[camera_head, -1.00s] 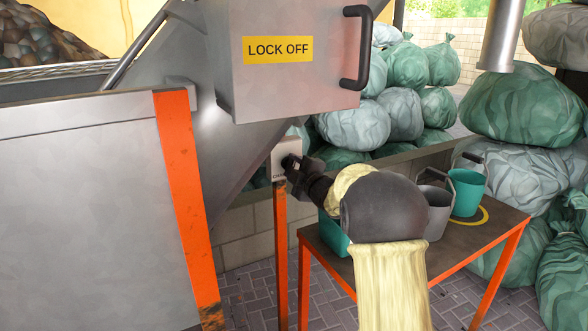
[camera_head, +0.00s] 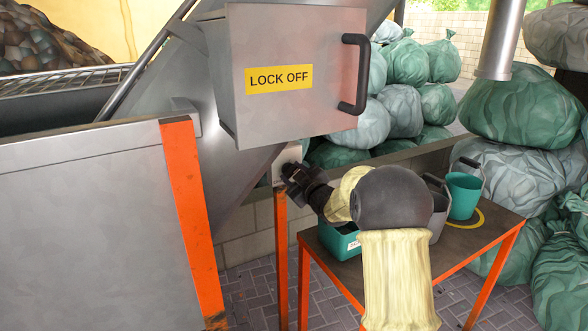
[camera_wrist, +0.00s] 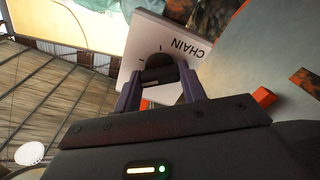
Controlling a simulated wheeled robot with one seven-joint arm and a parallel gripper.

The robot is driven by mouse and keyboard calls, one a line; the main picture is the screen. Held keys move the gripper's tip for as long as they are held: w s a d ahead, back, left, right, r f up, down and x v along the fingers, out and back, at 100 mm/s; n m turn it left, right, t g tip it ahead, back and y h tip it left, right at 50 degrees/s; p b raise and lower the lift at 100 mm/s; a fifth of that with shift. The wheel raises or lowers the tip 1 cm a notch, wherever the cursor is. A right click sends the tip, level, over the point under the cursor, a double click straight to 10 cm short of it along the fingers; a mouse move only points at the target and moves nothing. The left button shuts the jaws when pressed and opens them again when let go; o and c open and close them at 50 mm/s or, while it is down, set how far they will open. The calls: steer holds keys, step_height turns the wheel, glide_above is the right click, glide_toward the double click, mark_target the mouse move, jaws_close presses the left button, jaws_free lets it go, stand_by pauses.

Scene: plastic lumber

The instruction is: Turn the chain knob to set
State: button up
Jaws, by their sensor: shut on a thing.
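The chain knob (camera_wrist: 159,66) is a dark round knob on a pale box (camera_wrist: 178,35) marked CHAIN, seen tilted in the wrist view. In the head view the box (camera_head: 285,158) sits on top of an orange post, below the LOCK OFF cabinet. My gripper (camera_wrist: 160,82) is shut on the knob, with one finger on each side of its grip. In the head view my gripper (camera_head: 290,173) is at the box face and covers the knob and most of the label. Small marks show beside the knob, but their words cannot be read.
The grey LOCK OFF cabinet (camera_head: 290,100) with a black handle (camera_head: 355,75) hangs just above. An orange-edged metal hopper (camera_head: 80,230) stands at the left. A table (camera_head: 455,238) with teal and grey containers is close on the right. Stacked bags (camera_head: 520,110) lie behind.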

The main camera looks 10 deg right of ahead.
steer(key=m+p, duration=0.2)
steer(key=m, duration=0.2)
steer(key=shift+p, duration=0.4)
steer(key=shift+f+m+p, duration=0.1)
steer(key=shift+m+p, duration=0.55)
steer(key=shift+m, duration=0.75)
steer(key=o, duration=1)
